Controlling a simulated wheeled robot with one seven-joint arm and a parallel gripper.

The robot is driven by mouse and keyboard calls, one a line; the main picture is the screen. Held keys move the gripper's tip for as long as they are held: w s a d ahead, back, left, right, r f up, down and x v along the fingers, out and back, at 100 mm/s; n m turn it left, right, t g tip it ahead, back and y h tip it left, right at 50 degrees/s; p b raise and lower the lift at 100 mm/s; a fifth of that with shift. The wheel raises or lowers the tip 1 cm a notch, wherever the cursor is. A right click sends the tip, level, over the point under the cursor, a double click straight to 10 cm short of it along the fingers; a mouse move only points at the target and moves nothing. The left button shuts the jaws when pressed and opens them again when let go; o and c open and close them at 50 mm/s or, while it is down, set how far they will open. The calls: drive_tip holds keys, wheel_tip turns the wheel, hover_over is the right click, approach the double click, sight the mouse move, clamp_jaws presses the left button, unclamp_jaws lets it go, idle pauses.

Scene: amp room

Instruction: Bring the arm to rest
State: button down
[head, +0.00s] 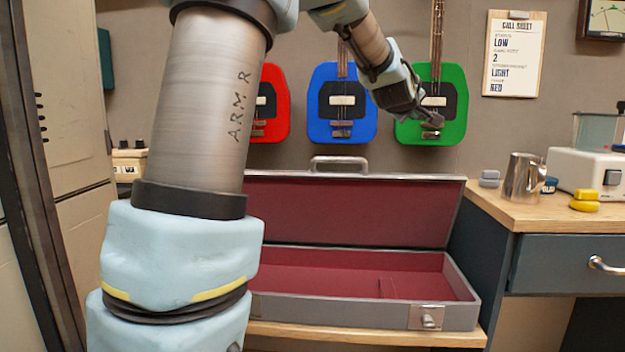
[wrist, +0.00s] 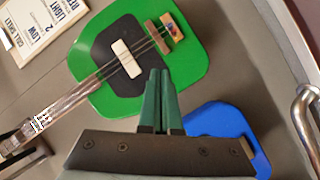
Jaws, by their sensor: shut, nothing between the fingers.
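My arm rises at the left of the head view and bends over the top, so its far end hangs in front of the wall. My gripper (head: 433,122) is in front of the green guitar (head: 452,110) and covers part of it. In the wrist view my gripper's green fingers (wrist: 160,75) are together with nothing between them. The green guitar (wrist: 185,62) lies beyond the fingertips there; I cannot tell the exact gap. The blue guitar (wrist: 215,125) shows at the lower right of that view, partly hidden by my gripper.
A red guitar (head: 270,120) hangs left of the blue one, partly behind my arm. Below stands an open, empty case (head: 375,312) with dark red lining on a wooden bench. A desk (head: 520,215) at right holds a metal mug (head: 522,178). A call sheet (head: 512,65) hangs above.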

drive_tip(key=s+a+f+m+g+y, duration=0.25)
drive_tip(key=s+a+f, duration=0.25)
drive_tip(key=a+f, duration=0.55)
drive_tip(key=s+a+f+m+g+y, duration=0.1)
drive_tip(key=s+a+f+g+y, duration=0.3)
drive_tip(key=a+f, duration=0.65)
drive_tip(key=s+a+f+m+g, duration=0.1)
drive_tip(key=s+a+f+g, duration=0.1)
drive_tip(key=s+a+f, duration=0.3)
drive_tip(key=s+a+f+m+g+y, duration=0.1)
drive_tip(key=s+a+f+g, duration=0.15)
drive_tip(key=s, duration=0.55)
drive_tip(key=s+a+f+g, duration=0.1)
drive_tip(key=s+a+f, duration=0.3)
drive_tip(key=s+f, duration=0.15)
wheel_tip(320, 180, up, 25)
drive_tip(key=p, duration=2.4)
drive_tip(key=shift+w+d+r, duration=0.15)
drive_tip(key=shift+r, duration=0.05)
